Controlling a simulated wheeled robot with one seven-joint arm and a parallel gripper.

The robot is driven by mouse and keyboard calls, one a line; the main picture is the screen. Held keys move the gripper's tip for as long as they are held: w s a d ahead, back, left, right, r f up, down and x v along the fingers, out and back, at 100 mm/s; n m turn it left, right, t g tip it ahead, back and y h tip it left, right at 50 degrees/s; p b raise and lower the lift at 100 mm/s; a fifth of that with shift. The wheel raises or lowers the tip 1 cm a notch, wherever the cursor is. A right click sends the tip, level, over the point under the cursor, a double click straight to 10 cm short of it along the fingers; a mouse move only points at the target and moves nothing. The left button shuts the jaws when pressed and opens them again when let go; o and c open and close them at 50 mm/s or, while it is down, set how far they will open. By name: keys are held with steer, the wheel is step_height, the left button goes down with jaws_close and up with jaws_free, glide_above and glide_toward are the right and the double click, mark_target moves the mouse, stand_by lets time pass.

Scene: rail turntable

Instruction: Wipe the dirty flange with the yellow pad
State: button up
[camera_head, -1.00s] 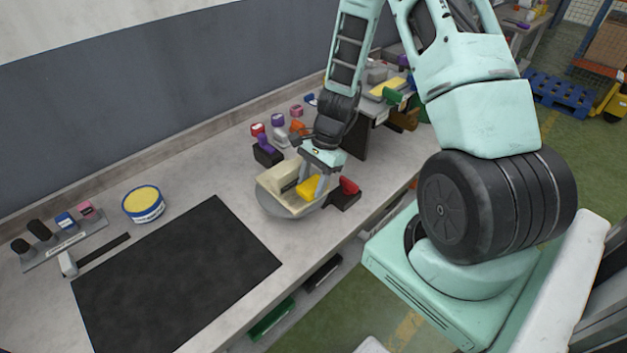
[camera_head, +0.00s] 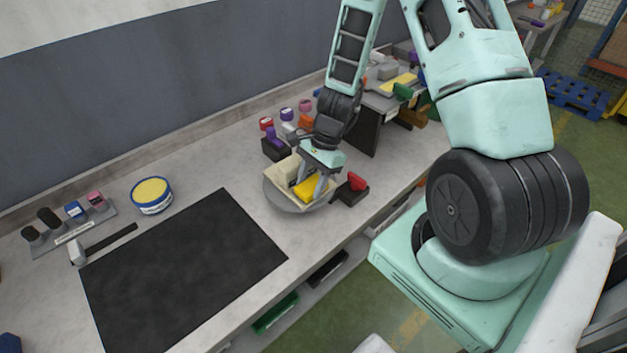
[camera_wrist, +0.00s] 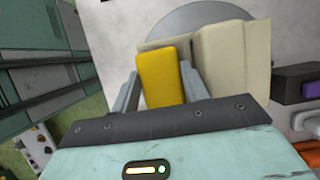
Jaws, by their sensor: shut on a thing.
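My gripper (camera_head: 315,186) is shut on the yellow pad (camera_head: 308,188) and holds it low over the round grey turntable (camera_head: 286,205). A cream part with a raised block and a flat plate (camera_head: 282,170) sits on the turntable. The pad is right against or just beside its raised block; I cannot tell whether they touch. In the wrist view the yellow pad (camera_wrist: 160,80) stands between the two fingers, and the cream part (camera_wrist: 240,52) is close on its right. A small dark patch shows on the cream part beside the pad. The pad's lower face is hidden.
A red pad (camera_head: 357,181) in a black holder stands close right of the turntable. A purple pad (camera_head: 274,138) in a black holder and several coloured lumps stand behind. A yellow-topped tub (camera_head: 151,195) and a black mat (camera_head: 185,268) lie left. The bench's front edge is near.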

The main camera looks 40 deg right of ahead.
mark_target(300, 192)
steer(key=shift+a, duration=0.5)
steer(key=shift+s+a, duration=0.1)
steer(key=shift+a, duration=1)
steer(key=shift+d, duration=1.1)
steer(key=shift+d, duration=1.05)
